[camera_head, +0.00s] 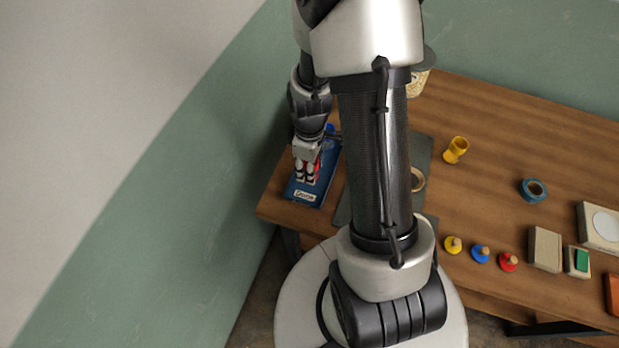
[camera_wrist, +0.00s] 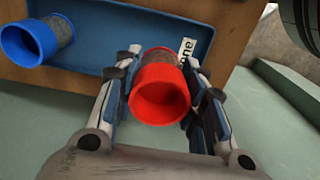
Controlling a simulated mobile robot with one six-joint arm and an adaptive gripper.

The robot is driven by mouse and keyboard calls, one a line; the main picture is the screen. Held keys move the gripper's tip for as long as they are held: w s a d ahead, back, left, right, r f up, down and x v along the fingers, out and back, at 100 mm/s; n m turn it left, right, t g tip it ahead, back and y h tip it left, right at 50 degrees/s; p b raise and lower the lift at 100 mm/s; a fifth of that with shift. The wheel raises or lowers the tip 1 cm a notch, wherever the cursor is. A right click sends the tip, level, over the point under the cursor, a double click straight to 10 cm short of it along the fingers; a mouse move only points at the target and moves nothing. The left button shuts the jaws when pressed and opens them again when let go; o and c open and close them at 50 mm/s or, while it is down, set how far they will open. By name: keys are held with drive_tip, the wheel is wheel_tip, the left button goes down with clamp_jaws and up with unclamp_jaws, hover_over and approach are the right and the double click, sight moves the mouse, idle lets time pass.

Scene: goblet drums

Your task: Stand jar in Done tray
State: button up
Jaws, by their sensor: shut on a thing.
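A red goblet-shaped jar (camera_wrist: 160,90) with a greyish neck is between my gripper's fingers (camera_wrist: 160,95) in the wrist view. My gripper is shut on it. In the head view, my gripper (camera_head: 307,172) is over the near part of the blue Done tray (camera_head: 298,194), and only a little red shows. The tray (camera_wrist: 95,49) also shows behind the jar in the wrist view, its label partly hidden. I cannot tell whether the jar touches the tray floor. A similar blue jar (camera_wrist: 30,42) is at the tray's other end.
Right of my arm on the wooden table stand a yellow goblet-shaped piece (camera_head: 456,150), a blue ring (camera_head: 533,190), several coloured pegs (camera_head: 480,254) and blocks (camera_head: 545,249). A green wall (camera_head: 190,190) is close to the left. My arm hides the table's middle.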

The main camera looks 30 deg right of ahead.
drive_tip(key=shift+f+b, duration=0.7)
drive_tip(key=shift+f, duration=1.6)
drive_tip(key=shift+f, duration=0.15)
drive_tip(key=o, duration=1.2)
